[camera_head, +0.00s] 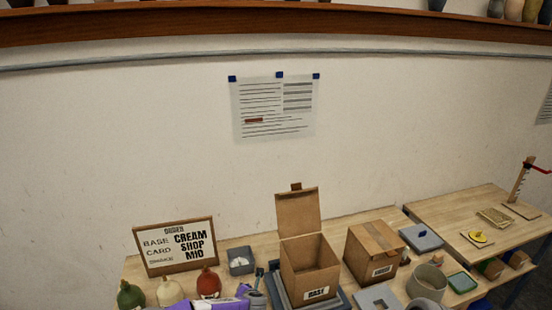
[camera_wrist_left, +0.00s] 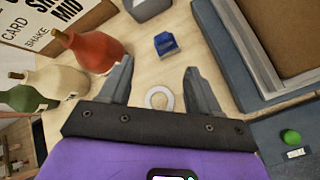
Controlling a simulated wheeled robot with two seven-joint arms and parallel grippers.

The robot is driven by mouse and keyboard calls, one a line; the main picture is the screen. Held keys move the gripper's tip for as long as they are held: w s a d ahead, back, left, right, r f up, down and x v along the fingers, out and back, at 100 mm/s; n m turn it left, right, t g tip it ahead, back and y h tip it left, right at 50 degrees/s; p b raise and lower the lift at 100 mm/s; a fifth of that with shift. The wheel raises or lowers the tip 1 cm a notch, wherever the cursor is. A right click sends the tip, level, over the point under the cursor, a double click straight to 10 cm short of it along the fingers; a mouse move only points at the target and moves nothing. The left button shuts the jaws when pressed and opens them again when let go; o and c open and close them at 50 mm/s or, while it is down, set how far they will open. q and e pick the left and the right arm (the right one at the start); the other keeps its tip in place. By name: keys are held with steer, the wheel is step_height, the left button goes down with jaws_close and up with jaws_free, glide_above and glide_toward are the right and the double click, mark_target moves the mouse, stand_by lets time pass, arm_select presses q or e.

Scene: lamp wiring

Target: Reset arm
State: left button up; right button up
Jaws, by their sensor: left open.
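Below the gap lies a pale ring (camera_wrist_left: 159,98) on the wooden tabletop, and a small blue block (camera_wrist_left: 165,43) lies beyond the fingertips. My right gripper is not in view.
Red (camera_head: 208,283), cream (camera_head: 169,292) and green (camera_head: 130,295) bottle-shaped vases stand left of the gripper, below a framed order sign (camera_head: 175,246). An open cardboard box (camera_head: 309,270) and a closed box (camera_head: 371,252) stand to the right. A grey bin (camera_head: 241,261) is behind.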

arm_select(q)
steer(key=s+d+f+m+g+h, duration=0.2)
steer(key=s+f+m+h, duration=0.15)
steer(key=s+m, duration=0.65)
steer(key=s+d+f+m+g+h, duration=0.1)
steer(key=s+f+m+h, duration=0.1)
steer(key=s+f+m, duration=0.55)
steer(key=s+a+m+g, duration=0.25)
steer(key=s+m, duration=0.35)
steer(key=s, duration=0.6)
steer(key=s+a+m+g, duration=0.1)
steer(key=s+m+g, duration=0.35)
steer(key=s, duration=0.65)
step_height(320, 180, down, 18)
steer(key=t+b, duration=0.1)
steer(key=b, duration=1.7)
steer(key=shift+w+m+h+b, duration=0.2)
steer(key=shift+m+h+b, duration=0.2)
steer(key=shift+h, duration=0.05)
steer(key=shift+d, duration=0.1)
